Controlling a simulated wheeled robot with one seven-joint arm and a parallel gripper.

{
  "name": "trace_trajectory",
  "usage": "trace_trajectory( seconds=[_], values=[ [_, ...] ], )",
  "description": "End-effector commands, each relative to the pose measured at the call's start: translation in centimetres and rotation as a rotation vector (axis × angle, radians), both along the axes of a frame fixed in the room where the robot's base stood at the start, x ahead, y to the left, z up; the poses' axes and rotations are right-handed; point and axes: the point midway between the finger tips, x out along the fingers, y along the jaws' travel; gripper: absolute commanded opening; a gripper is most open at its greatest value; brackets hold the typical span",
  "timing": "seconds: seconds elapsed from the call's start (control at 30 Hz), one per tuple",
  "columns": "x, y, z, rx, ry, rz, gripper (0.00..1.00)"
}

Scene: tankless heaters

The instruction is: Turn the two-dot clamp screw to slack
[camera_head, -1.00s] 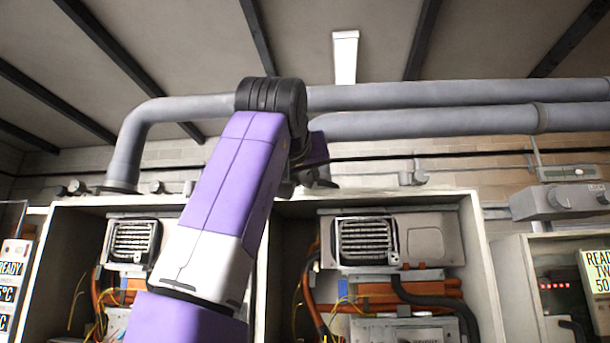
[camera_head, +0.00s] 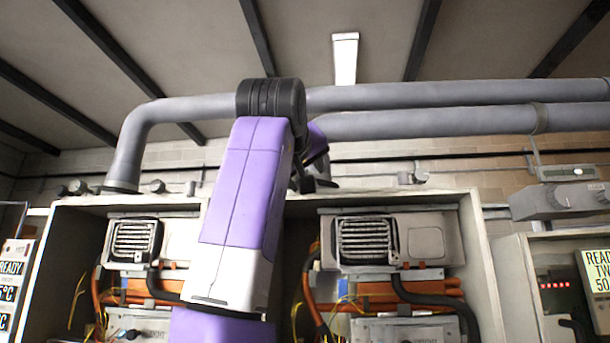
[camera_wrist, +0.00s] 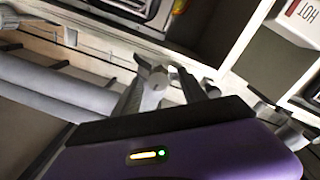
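No two-dot clamp screw can be made out in either view. It may be hidden or too small to tell. In the head view my gripper (camera_head: 312,182) is partly hidden behind my arm, above the top edge of the heater cabinets. The right open cabinet (camera_head: 478,255) holds a grilled unit (camera_head: 366,240), orange pipes (camera_head: 440,290) and a grey lower box (camera_head: 405,331). The left open cabinet (camera_head: 68,255) holds similar parts, partly covered by my arm.
Thick grey pipes (camera_head: 430,95) run across the wall above the cabinets. A grey box with knobs (camera_head: 560,200) is at the right. A display panel (camera_head: 597,278) stands at the far right.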

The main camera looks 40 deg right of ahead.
Motion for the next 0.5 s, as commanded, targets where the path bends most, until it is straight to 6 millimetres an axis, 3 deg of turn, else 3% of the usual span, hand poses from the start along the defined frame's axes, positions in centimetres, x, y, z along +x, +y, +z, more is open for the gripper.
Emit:
trace_trajectory(
  seconds=[0.3,0.5],
  values=[
    [-0.1,0.1,-0.1,0.001,0.000,-0.001,0.50],
    [-1.5,2.1,-0.3,0.000,-0.003,0.001,0.50]
  ],
)
